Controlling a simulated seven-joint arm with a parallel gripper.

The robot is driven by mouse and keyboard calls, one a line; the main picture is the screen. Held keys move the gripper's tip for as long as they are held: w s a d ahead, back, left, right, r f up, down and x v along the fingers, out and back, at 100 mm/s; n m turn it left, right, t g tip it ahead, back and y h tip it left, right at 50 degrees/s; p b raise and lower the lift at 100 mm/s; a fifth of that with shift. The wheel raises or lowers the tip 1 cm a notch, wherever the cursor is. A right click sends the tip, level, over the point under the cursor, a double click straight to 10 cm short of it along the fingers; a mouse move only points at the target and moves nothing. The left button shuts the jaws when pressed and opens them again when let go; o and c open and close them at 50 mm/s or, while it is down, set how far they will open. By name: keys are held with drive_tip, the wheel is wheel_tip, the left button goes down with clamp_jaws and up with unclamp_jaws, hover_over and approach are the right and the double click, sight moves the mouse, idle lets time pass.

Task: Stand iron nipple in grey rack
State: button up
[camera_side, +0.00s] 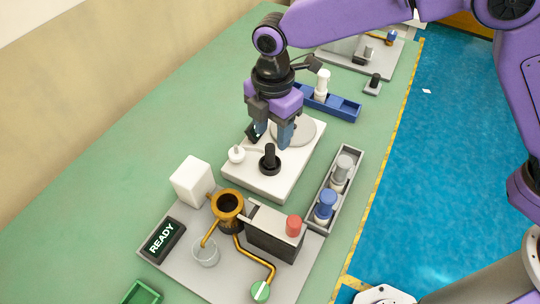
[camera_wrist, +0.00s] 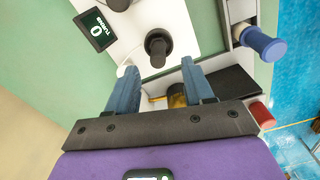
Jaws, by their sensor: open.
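A black flanged piece, which looks like the iron nipple (camera_side: 269,160), stands upright on the white platform (camera_side: 250,182). In the wrist view the black piece (camera_wrist: 157,48) is just beyond the fingertips, roughly centred between them. My gripper (camera_side: 271,138) is open and empty above the platform, fingers pointing down; its fingers also frame the wrist view (camera_wrist: 160,70). The grey rack (camera_side: 317,221) is right of the platform. It holds a light grey piece (camera_side: 342,169) at its far end and a blue piece (camera_side: 325,205) at its near end.
A white knob (camera_side: 236,154) sits left of the black piece. A blue tray (camera_side: 343,107) with a white piece stands behind. In front are a white block (camera_side: 192,181), brass pipework (camera_side: 228,206), a dark box with a red cap (camera_side: 293,225) and a READY display (camera_side: 162,240).

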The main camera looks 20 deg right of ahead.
sight(270, 146)
drive_tip(key=shift+a+f, duration=0.15)
drive_tip(key=shift+f, duration=1.25)
drive_tip(key=shift+a+f, duration=0.1)
drive_tip(key=shift+f, duration=1.25)
clamp_jaws()
